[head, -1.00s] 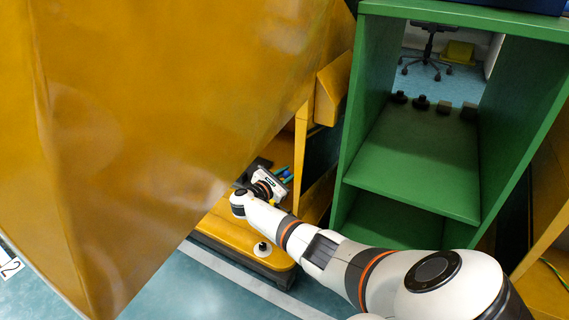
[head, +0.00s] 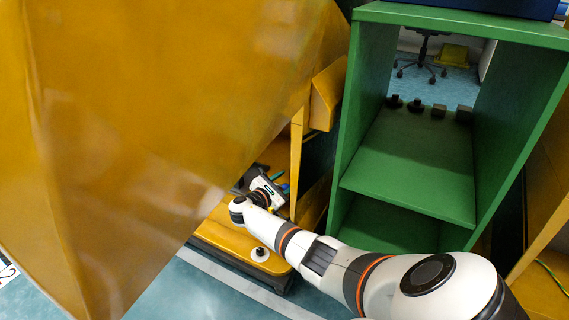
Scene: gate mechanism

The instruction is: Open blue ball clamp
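My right arm reaches in from the lower right, and its gripper (head: 264,187) is low over the yellow base, beside the yellow upright. The fingers are small and partly hidden, so I cannot tell whether they are open or shut. Small blue (head: 285,188) and green (head: 279,175) parts show just beyond the gripper; I cannot tell whether the blue one belongs to the ball clamp or whether the gripper touches it. My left gripper is not in view.
A large yellow panel (head: 130,130) fills the left and hides much behind it. A green open shelf (head: 415,150) stands on the right, with several small dark knobs at its back. Floor shows below.

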